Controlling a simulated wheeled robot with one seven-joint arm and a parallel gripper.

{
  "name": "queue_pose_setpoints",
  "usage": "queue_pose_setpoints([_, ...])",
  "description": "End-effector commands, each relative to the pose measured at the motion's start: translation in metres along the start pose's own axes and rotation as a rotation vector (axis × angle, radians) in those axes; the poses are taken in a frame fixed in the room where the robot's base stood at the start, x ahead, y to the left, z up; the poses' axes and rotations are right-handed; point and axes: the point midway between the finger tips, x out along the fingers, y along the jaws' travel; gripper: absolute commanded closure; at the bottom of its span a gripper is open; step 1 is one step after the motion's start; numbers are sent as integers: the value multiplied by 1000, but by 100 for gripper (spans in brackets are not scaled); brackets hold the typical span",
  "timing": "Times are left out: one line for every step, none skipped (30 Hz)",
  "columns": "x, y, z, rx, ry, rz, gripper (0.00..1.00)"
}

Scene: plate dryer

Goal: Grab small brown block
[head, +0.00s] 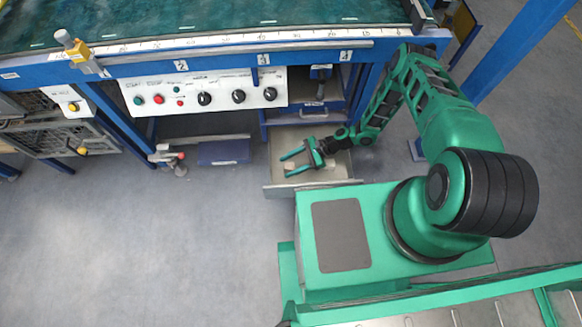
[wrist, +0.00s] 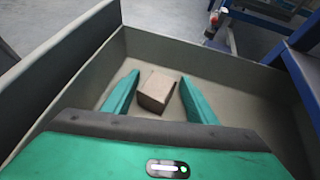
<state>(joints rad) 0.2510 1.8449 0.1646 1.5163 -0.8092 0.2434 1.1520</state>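The small brown block (wrist: 156,91) lies on the floor of an open drawer, shown in the wrist view between my gripper's two fingers. My gripper (wrist: 160,92) is open, with one finger on each side of the block and a visible gap on the left. The right finger is close to the block; I cannot tell if it touches. In the head view my gripper (head: 287,163) reaches down into the drawer (head: 312,190), and the block (head: 289,165) shows as a small pale patch between the fingertips.
The drawer walls (wrist: 195,59) surround my gripper on several sides. Above it in the head view stands the blue workbench (head: 210,60) with a white control panel (head: 205,92). Grey floor (head: 120,230) lies clear to the left of the drawer.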

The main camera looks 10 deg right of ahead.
Motion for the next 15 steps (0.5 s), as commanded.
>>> queue_pose_setpoints([0,0,0,0,0,0,61])
queue_pose_setpoints([0,0,0,0,0,0,68])
queue_pose_setpoints([0,0,0,0,0,0,78])
queue_pose_setpoints([0,0,0,0,0,0,85])
queue_pose_setpoints([0,0,0,0,0,0,92])
queue_pose_setpoints([0,0,0,0,0,0,92])
queue_pose_setpoints([0,0,0,0,0,0,92])
queue_pose_setpoints([0,0,0,0,0,0,92])
queue_pose_setpoints([0,0,0,0,0,0,92])
queue_pose_setpoints([0,0,0,0,0,0,92])
queue_pose_setpoints([0,0,0,0,0,0,92])
queue_pose_setpoints([0,0,0,0,0,0,92])
queue_pose_setpoints([0,0,0,0,0,0,92])
queue_pose_setpoints([0,0,0,0,0,0,92])
queue_pose_setpoints([-1,0,1,0,0,0,92])
